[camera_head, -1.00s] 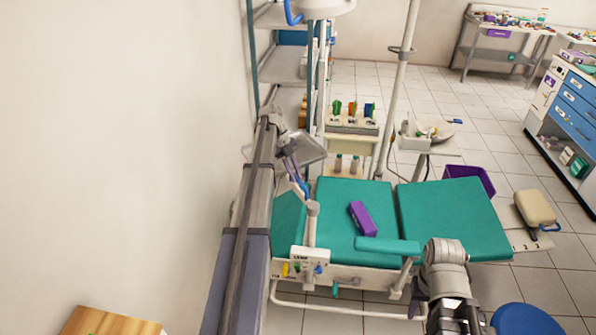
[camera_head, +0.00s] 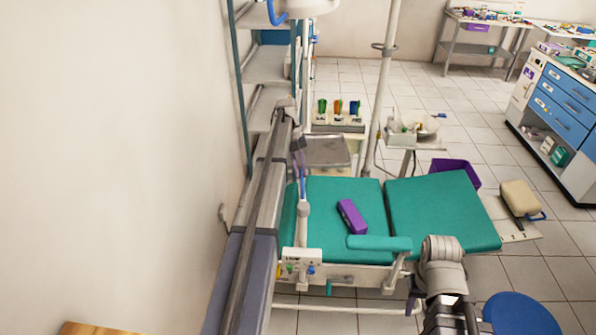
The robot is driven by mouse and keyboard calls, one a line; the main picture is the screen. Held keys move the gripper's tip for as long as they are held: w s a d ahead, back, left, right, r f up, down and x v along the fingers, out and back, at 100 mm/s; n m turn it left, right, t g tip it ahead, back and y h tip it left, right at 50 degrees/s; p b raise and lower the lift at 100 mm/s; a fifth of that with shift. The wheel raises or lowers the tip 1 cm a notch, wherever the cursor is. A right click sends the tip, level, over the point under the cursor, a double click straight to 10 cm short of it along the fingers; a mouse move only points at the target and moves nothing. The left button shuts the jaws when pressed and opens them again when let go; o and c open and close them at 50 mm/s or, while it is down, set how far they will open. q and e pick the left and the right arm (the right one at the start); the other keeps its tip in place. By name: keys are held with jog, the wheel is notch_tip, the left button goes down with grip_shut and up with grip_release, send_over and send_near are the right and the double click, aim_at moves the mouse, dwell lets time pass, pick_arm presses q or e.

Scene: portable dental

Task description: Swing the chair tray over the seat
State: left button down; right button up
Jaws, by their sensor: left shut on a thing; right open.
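The chair tray (camera_head: 326,151) is a flat grey metal plate just beyond the far edge of the green seat (camera_head: 335,190). It is not over the seat. My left gripper (camera_head: 300,166) is small in the view, at the tray's left side above a blue handle piece (camera_head: 302,186) on a white upright post (camera_head: 301,222). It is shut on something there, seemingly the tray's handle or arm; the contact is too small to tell. My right gripper (camera_head: 456,322) is open at the bottom edge, in front of the chair, partly cut off.
A purple box (camera_head: 352,216) lies on the seat. A green armrest (camera_head: 379,243) runs along the near side. A white pole (camera_head: 382,100) and a stand with small items (camera_head: 412,135) stand behind. A blue stool (camera_head: 520,315) is at bottom right. The wall is close on the left.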

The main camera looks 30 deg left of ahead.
dwell(0.3)
pick_arm(q)
jog(key=c, duration=0.8)
grip_release()
jog(key=shift+c, duration=0.2)
jog(key=shift+r, duration=0.1)
notch_tip(320, 180, up, 10)
jog(key=p, duration=1)
jog(key=shift+c, duration=0.4)
